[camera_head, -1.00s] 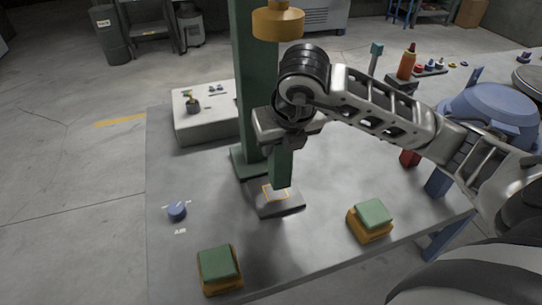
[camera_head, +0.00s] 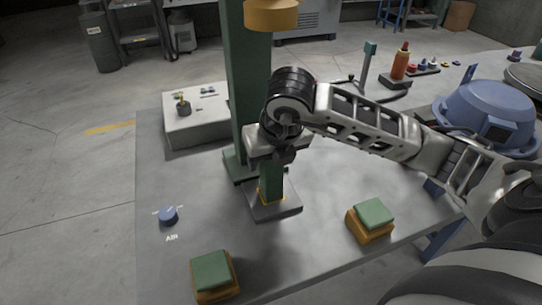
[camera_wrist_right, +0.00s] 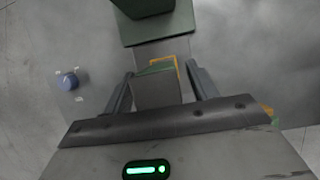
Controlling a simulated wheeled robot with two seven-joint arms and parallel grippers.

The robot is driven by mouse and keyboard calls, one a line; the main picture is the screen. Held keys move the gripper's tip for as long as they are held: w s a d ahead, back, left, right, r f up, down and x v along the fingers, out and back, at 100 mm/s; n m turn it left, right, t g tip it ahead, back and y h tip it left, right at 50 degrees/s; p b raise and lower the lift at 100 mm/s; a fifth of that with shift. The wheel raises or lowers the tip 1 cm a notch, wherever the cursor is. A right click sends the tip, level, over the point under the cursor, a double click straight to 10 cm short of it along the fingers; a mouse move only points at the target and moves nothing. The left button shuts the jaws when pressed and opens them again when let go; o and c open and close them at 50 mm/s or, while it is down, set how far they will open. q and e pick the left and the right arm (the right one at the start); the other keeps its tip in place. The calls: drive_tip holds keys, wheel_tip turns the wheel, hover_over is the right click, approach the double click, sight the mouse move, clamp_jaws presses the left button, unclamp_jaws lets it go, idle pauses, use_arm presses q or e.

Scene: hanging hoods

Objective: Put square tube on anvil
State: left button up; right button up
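The green square tube (camera_head: 271,184) stands about upright on the dark anvil plate (camera_head: 287,208), at the yellow square outline in the head view. My right gripper (camera_head: 273,160) is over its upper part. In the right wrist view, the tube (camera_wrist_right: 158,90) is between the two fingers of my right gripper (camera_wrist_right: 161,68). A narrow gap shows between the tube and the right-hand finger, so the gripper looks open around it. Part of the yellow outline (camera_wrist_right: 178,66) shows beyond the tube. The exact fit inside the outline is partly hidden. My left gripper is out of view.
A green press column (camera_head: 247,95) stands just behind the anvil, with an orange ram (camera_head: 271,14) above. Two orange-and-green blocks (camera_head: 370,221) (camera_head: 214,275) sit near the front edge. A blue AIR knob (camera_head: 168,215) is at left, a grey box (camera_head: 197,130) behind.

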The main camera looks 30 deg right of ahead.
drive_tip(key=v, duration=0.7)
drive_tip(key=shift+r, duration=0.35)
drive_tip(key=shift+s, duration=0.2)
